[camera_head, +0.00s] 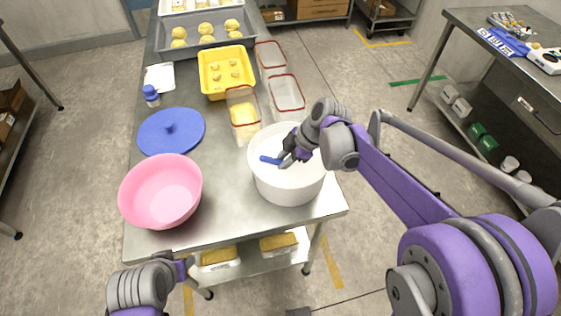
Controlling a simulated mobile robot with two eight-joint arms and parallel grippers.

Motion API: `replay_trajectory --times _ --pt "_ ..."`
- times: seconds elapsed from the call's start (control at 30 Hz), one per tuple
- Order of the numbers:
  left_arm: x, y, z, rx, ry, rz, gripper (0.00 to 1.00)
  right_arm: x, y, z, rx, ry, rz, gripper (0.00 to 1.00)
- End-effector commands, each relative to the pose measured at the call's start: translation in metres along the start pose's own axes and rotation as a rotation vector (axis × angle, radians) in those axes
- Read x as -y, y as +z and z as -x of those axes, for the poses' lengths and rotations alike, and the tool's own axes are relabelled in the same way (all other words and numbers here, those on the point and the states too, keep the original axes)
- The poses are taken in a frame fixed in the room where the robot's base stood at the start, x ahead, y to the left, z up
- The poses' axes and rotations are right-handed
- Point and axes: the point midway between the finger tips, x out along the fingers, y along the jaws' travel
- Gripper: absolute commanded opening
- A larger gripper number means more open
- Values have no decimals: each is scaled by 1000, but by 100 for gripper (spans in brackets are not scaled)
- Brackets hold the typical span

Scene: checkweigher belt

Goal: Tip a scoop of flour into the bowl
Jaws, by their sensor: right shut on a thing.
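The pink bowl (140,203) stands at the front left of the steel table and looks empty. To its right is a large white tub (287,189), with white contents that look like flour. My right gripper (290,157) is over the tub's opening, shut on the scoop, whose blue handle (269,160) points left. The scoop's head is mostly hidden by the gripper, so I cannot tell what it holds. My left gripper (186,268) is low at the table's front edge, below the bowl; its fingers are too unclear to read.
A blue lid (184,122) lies behind the bowl. Clear red-rimmed containers (286,94), a yellow tray (226,93) and a dough tray (171,50) stand farther back. A blue-capped bottle (152,97) is at the left edge. Bare tabletop (223,175) separates bowl and tub.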

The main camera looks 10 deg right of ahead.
Motion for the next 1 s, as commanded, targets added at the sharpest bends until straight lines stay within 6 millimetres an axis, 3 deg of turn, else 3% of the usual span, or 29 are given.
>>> replay_trajectory --times 0.43,1.0 --pt "0 -2 2 -1 0 0 50 0 -2 3 0 0 0 0" --pt "0 -24 26 -18 0 0 50 -7 -20 38 0 1 0 0"
